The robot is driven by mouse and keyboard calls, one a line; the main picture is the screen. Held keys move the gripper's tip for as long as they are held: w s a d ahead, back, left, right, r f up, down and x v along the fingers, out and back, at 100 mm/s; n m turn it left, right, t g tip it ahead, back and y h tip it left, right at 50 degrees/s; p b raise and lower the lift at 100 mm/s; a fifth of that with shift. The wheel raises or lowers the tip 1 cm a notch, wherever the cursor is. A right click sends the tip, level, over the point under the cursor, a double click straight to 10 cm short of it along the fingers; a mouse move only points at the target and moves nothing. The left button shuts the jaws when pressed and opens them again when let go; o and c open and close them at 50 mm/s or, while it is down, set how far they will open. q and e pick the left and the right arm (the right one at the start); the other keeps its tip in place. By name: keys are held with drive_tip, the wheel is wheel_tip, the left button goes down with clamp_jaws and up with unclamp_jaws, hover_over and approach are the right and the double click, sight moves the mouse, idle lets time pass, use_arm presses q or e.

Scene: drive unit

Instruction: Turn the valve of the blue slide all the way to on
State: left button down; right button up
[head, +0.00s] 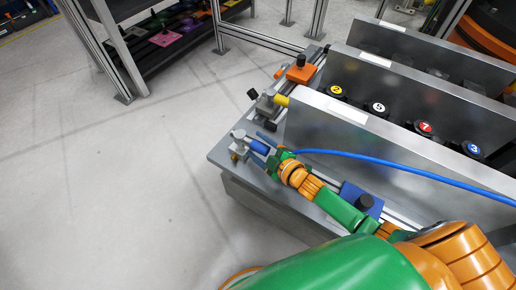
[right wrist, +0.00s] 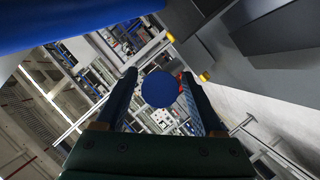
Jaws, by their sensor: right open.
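The grey valve (head: 240,146) with a blue round cap (head: 258,147) sits at the front left corner of the metal bench. The blue slide block (head: 352,196) with a black knob is on the rail to the right. My right gripper (head: 263,148) is open at the blue cap, with one finger on each side of it. In the right wrist view the blue cap (right wrist: 160,89) shows as a disc between the two open fingers (right wrist: 158,79). I cannot tell whether the fingers touch it. The valve body is hidden in that view. My left gripper is out of view.
A blue hose (head: 390,163) runs right from beside my gripper. A valve with a yellow cap (head: 281,100) and an orange slide block (head: 301,73) stand farther back on the bench (head: 222,152). Metal walls (head: 350,130) rise close on the right. Open floor (head: 130,190) lies left.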

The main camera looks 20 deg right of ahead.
drive_tip(key=shift+w, duration=0.1)
clamp_jaws()
idle(0.8)
idle(0.4)
